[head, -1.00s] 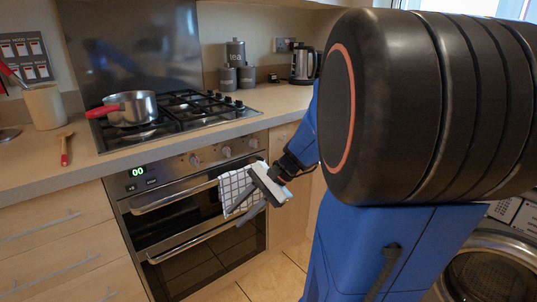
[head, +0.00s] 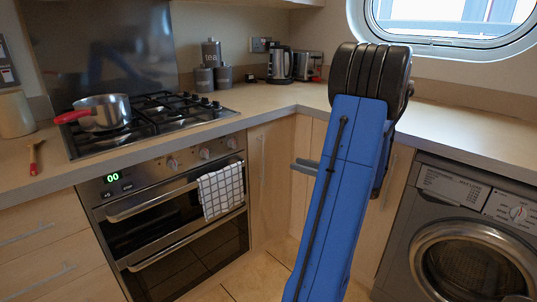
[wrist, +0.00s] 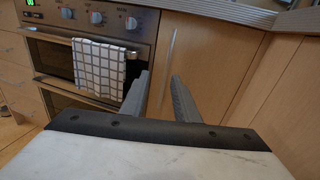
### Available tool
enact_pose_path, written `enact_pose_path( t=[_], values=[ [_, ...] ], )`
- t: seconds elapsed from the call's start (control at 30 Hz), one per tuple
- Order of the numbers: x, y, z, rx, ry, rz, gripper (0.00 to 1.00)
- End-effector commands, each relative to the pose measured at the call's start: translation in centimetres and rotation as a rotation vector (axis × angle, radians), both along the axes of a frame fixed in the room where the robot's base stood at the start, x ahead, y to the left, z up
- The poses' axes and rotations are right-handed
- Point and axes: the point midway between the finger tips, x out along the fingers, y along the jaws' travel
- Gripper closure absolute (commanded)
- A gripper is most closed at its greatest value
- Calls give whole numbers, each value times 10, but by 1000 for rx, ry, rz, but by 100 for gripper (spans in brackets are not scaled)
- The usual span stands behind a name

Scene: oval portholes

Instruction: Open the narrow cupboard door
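The narrow cupboard door (head: 268,205) is pale wood, just right of the oven, and looks closed. Its slim vertical metal handle (head: 262,158) is near the door's upper part. In the wrist view the handle (wrist: 168,58) shows beyond my fingers, and the door (wrist: 195,68) fills the middle. My gripper (wrist: 163,85) is open and empty, its two grey fingers apart and pointing at the door, with the handle roughly in line between them. In the head view my gripper (head: 295,165) shows right of the handle, apart from it, partly hidden by my blue arm.
The oven (head: 170,225) with a checked towel (head: 221,190) on its rail stands left of the door. The worktop edge (wrist: 240,12) runs above. A washing machine (head: 460,235) stands at the right. Tiled floor lies below.

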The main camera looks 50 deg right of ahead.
Motion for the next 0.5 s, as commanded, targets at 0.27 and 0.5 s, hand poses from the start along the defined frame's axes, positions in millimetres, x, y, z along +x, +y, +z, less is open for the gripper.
enact_pose_path(
  t=[0.27, 0.5],
  values=[
    [-1, -17, -2, 31, -20, -43, 72],
    [32, -10, -2, 29, -21, -40, 72]
  ],
)
